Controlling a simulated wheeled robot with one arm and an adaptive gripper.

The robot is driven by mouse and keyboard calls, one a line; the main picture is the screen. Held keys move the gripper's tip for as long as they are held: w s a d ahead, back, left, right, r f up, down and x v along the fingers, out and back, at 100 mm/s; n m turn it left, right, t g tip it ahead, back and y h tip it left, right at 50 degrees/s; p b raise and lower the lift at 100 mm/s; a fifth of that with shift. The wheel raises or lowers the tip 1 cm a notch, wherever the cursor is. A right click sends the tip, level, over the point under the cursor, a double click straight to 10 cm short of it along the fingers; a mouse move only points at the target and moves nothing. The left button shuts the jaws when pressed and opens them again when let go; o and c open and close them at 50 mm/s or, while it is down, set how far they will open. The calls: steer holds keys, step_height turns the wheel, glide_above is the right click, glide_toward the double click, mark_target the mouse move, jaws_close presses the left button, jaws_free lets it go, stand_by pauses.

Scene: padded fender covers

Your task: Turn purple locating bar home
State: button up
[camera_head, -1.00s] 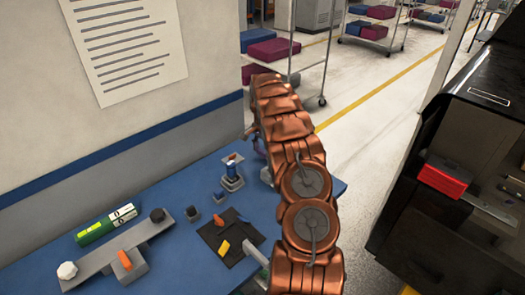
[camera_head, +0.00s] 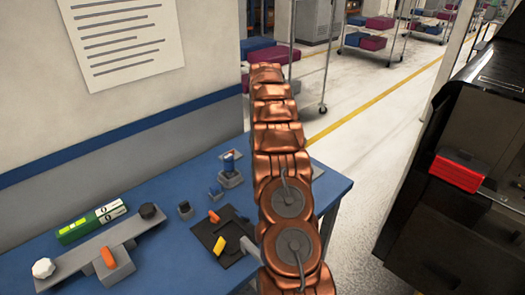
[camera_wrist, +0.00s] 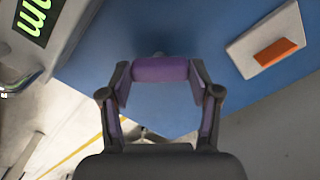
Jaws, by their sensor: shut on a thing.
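The purple locating bar (camera_wrist: 160,69) shows in the wrist view, lying crosswise between the fingers of my gripper (camera_wrist: 161,82). My gripper is shut on it, with one dark finger at each end of the bar. The blue table surface shows behind the bar. What the bar is fixed to is hidden or too small to tell. In the head view my copper arm hides the bar and my gripper.
The blue table (camera_head: 160,275) holds a grey lever piece (camera_head: 90,258), a green-and-white device (camera_head: 92,222), a black mat (camera_head: 208,232) with yellow and orange pieces, and small grey fixtures. A dark cabinet with a red box (camera_head: 458,170) stands right. Floor between is clear.

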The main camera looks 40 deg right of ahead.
steer(key=n+b, duration=0.1)
steer(key=n, duration=0.2)
steer(key=shift+n, duration=0.4)
steer(key=shift+n+b, duration=0.6)
steer(key=shift+n, duration=1.6)
steer(key=o, duration=1.1)
steer(key=shift+o, duration=0.2)
